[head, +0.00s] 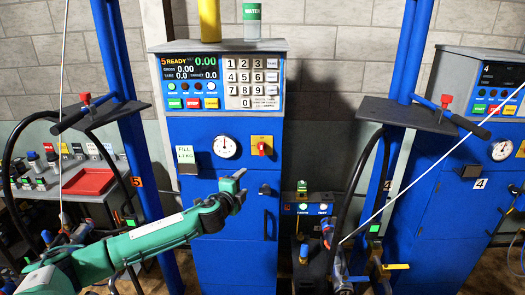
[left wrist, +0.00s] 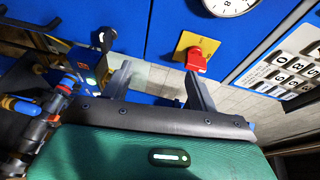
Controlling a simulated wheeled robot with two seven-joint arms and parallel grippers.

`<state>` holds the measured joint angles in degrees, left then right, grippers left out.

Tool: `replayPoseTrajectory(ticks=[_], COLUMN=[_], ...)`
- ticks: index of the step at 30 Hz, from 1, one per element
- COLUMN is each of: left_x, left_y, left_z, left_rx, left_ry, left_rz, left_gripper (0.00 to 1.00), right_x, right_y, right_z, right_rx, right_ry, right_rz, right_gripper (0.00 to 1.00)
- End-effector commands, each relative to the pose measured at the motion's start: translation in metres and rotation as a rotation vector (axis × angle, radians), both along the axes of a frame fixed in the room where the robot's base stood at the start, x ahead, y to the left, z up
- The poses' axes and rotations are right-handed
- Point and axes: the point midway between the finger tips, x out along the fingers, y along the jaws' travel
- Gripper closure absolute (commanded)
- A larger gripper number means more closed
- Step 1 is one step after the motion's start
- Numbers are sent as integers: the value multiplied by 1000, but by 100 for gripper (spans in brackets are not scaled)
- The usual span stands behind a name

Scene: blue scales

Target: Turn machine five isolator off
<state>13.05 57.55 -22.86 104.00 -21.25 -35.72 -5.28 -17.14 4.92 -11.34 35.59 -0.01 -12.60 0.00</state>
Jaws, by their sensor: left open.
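The machine five isolator is a red rotary switch (head: 262,149) on a yellow plate, on the front of the blue cabinet (head: 222,255) marked 5, right of the round dial. In the left wrist view the red switch (left wrist: 196,62) shows near the top, beyond the right finger. My left gripper (head: 241,186) is open and empty, below and slightly left of the switch and apart from it. Its two fingers (left wrist: 160,88) stand apart in the left wrist view. My right gripper does not show.
A cabinet handle (head: 265,215) lies below the isolator. A blue post (head: 125,110) with a shelf stands left, another (head: 405,80) right. Machine four (head: 440,190) has its own isolator. A yellow cylinder (head: 209,20) and a green-labelled container (head: 252,20) stand on top.

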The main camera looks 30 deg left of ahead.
Motion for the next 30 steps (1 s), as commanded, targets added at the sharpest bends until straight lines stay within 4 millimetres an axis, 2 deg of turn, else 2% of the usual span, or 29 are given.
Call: replayPoseTrajectory(ticks=[1, 3, 6, 10, 14, 21, 30], left_x=[-2, -4, -6, 2, 18, 59, 104], left_y=[-6, -12, -16, -16, -13, -7, 0], left_z=[27, 49, 65, 69, 70, 70, 69], left_rx=[36, 67, 91, 94, 91, 90, 90], left_ry=[-31, -59, -80, -85, -85, -84, -83], left_rz=[-16, -31, -40, -40, -40, -40, -40], left_gripper=[40, 40, 40, 40, 40, 40, 40], right_x=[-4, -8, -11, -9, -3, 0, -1], right_y=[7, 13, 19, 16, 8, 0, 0], right_z=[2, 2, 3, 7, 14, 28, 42], right_rx=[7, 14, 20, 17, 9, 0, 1], right_ry=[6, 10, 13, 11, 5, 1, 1], right_rz=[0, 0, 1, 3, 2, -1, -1], right_gripper=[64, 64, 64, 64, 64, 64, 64])
